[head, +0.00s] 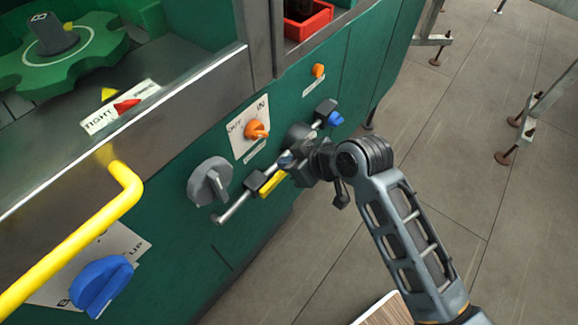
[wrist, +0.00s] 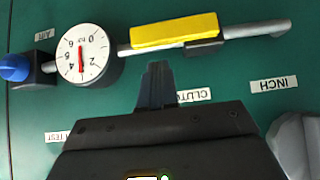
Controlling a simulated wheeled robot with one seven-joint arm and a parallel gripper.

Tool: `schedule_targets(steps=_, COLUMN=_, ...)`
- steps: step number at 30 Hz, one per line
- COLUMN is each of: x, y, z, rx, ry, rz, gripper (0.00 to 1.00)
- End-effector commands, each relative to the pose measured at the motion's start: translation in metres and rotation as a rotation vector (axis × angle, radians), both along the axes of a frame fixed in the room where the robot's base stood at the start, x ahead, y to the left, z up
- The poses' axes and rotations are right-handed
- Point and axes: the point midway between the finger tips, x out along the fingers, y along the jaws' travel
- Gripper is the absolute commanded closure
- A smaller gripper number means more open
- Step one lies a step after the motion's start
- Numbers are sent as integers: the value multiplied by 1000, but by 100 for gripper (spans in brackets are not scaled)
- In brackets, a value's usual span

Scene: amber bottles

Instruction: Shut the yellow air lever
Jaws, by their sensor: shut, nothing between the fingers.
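The yellow air lever (wrist: 174,31) sits on a grey pipe (wrist: 257,30) on the green machine front, lying nearly in line with the pipe. It also shows in the head view (head: 272,183), partly hidden by my gripper. My gripper (wrist: 157,72) is shut and empty, its fingertips just below the lever in the wrist view, near its gauge end. A gap shows there between the tips and the lever. In the head view my gripper (head: 287,161) is in front of the pipe. A round white gauge (wrist: 84,54) with a red needle sits on the pipe beside the lever.
A blue knob (wrist: 14,67) ends the pipe beyond the gauge. A grey knob (head: 210,182) and an orange knob (head: 256,129) stick out nearby. A yellow rail (head: 75,250) and a blue knob (head: 101,286) are at lower left.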

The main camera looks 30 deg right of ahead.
Motion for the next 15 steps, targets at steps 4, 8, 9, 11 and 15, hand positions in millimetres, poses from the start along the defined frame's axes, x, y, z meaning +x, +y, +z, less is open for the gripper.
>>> schedule_targets(steps=4, x=0, y=0, z=-14, rx=1, ry=-1, rz=-1, gripper=100)
schedule_targets(steps=8, x=0, y=0, z=-20, rx=0, ry=-1, rz=0, gripper=100)
schedule_targets(steps=9, x=0, y=0, z=-21, rx=1, ry=-2, rz=0, gripper=100)
schedule_targets(steps=11, x=0, y=0, z=-21, rx=1, ry=-2, rz=0, gripper=100)
schedule_targets(steps=15, x=0, y=0, z=-21, rx=1, ry=-2, rz=0, gripper=100)
